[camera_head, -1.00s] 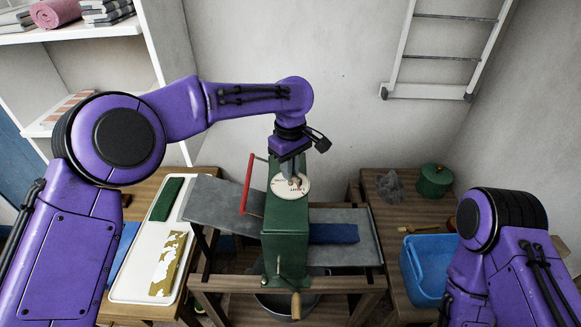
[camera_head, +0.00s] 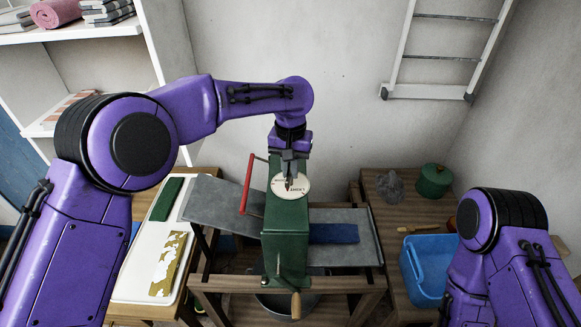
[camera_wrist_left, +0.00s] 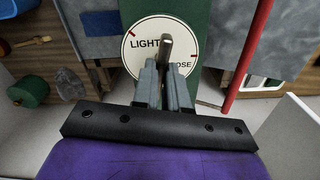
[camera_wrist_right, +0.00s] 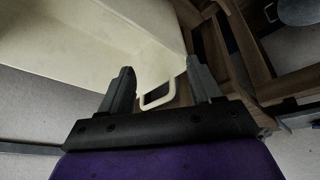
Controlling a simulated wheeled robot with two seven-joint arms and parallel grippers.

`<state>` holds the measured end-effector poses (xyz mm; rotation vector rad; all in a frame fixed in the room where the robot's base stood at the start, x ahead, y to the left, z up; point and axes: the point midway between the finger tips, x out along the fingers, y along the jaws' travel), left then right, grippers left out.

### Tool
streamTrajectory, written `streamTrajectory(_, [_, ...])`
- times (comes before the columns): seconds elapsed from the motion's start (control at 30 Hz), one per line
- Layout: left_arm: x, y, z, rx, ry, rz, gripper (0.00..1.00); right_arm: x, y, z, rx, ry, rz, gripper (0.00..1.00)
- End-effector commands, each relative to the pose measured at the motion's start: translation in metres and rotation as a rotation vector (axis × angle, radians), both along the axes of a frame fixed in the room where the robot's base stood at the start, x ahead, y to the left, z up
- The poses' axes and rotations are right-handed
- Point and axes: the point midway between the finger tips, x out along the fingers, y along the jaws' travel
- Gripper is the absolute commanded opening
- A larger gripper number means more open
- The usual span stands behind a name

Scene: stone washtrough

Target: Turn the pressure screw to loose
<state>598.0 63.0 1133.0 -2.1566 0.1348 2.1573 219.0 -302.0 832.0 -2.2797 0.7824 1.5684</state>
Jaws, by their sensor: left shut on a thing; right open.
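The pressure screw's handle (camera_wrist_left: 166,44) is a small dark bar over a round white dial (camera_head: 291,187) on top of the green mangle (camera_head: 287,235). In the left wrist view the dial (camera_wrist_left: 134,47) reads LIGHT, with "OSE" showing right of the fingers and red marks near its rim. The bar stands between these words; its exact setting is unclear. My left gripper (camera_head: 289,176) points down over the dial, and in its wrist view the fingers (camera_wrist_left: 162,72) are shut on the bar. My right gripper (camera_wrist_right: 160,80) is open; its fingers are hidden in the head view.
A red lever (camera_head: 246,185) rises left of the dial. A crank handle (camera_head: 296,304) is at the mangle's front. A blue cloth (camera_head: 334,233) lies on the right board. A white tray (camera_head: 130,287) is left, a blue tub (camera_head: 426,262) right. A pale loop (camera_wrist_right: 157,97) shows between my right fingers.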

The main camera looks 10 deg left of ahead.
Motion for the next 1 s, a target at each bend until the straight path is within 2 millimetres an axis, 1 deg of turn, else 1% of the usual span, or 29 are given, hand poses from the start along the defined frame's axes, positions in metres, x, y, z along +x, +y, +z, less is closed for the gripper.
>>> streamTrajectory(1.0, [0.0010, -0.0001, 0.0021, -0.001, -0.005, -0.959, 0.00, 0.0000, 0.0000, 0.0002, 0.000, 0.000, 0.000, 0.64])
